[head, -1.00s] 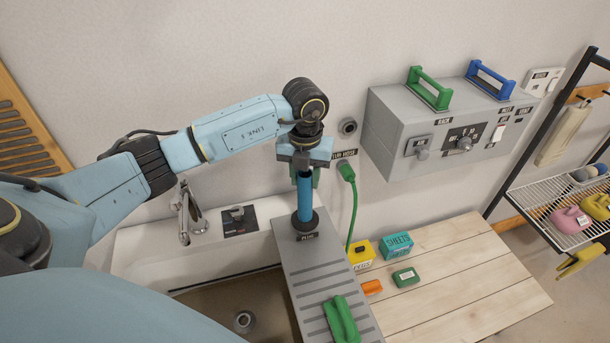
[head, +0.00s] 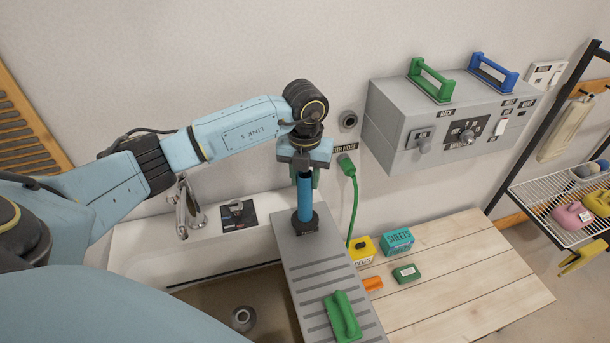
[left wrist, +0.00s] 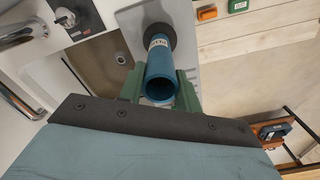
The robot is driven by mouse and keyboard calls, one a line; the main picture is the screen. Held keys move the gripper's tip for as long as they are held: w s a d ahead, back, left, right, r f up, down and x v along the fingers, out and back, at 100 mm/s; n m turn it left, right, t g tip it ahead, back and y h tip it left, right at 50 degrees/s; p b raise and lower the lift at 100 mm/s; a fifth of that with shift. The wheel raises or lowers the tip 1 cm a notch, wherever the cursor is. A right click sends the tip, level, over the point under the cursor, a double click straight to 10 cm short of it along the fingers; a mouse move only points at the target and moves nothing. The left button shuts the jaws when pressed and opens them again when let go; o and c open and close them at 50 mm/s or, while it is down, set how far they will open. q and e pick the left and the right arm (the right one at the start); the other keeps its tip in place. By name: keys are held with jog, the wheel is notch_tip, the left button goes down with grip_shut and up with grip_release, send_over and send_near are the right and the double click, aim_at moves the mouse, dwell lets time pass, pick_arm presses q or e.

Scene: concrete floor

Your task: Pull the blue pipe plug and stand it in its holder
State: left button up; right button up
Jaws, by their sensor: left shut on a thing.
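The blue pipe plug (head: 305,196) is a hollow blue tube, upright at the far end of the grey ribbed board (head: 355,282) beside the sink. Its lower end meets a dark round base (head: 305,222); I cannot tell whether that base is the holder or part of the plug. My left gripper (head: 305,172) is shut around the tube's upper part from above. In the left wrist view, the tube (left wrist: 160,70) stands between the green fingers, its open end towards the camera and the dark base beyond. My right gripper is not in view.
A sink (head: 235,308) with a tap (head: 188,210) lies left. A green-handled tool (head: 343,317) lies on the board. Small boxes stand on the wooden top (head: 460,275), whose right part is clear.

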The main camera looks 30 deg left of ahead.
pick_arm(q)
jog(key=shift+f, duration=0.25)
jog(key=o, duration=1.2)
jog(key=shift+c, duration=0.2)
notch_tip(320, 180, up, 13)
jog(key=b, duration=0.1)
jog(key=shift+r+b, duration=0.15)
jog(key=shift+b, duration=0.25)
